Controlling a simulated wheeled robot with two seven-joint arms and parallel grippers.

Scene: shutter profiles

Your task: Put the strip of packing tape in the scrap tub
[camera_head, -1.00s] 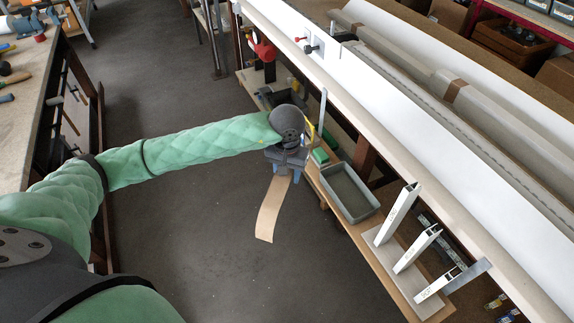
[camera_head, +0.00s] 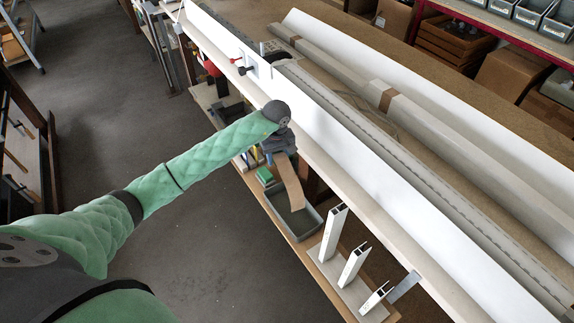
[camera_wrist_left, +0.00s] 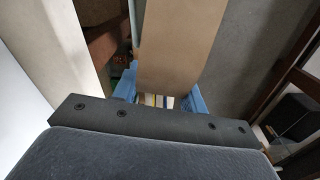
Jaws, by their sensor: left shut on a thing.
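The strip of packing tape (camera_head: 291,186) is a long tan band. It hangs down from my left gripper (camera_head: 281,154), which is shut on its upper end. In the left wrist view the strip (camera_wrist_left: 182,45) runs away from between the blue fingertips (camera_wrist_left: 160,97). The scrap tub is most likely the grey open tub (camera_head: 312,220) on the low shelf. In the head view the strip's lower end overlaps the tub's interior; I cannot tell whether it touches the tub. My right gripper is not in view.
A green box (camera_head: 265,177) stands on the shelf beside the tub. Several upright white profiles (camera_head: 334,232) stand on a board at the near side. The long bench edge (camera_head: 350,195) runs close beside my left gripper. The floor (camera_head: 190,240) to the left is clear.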

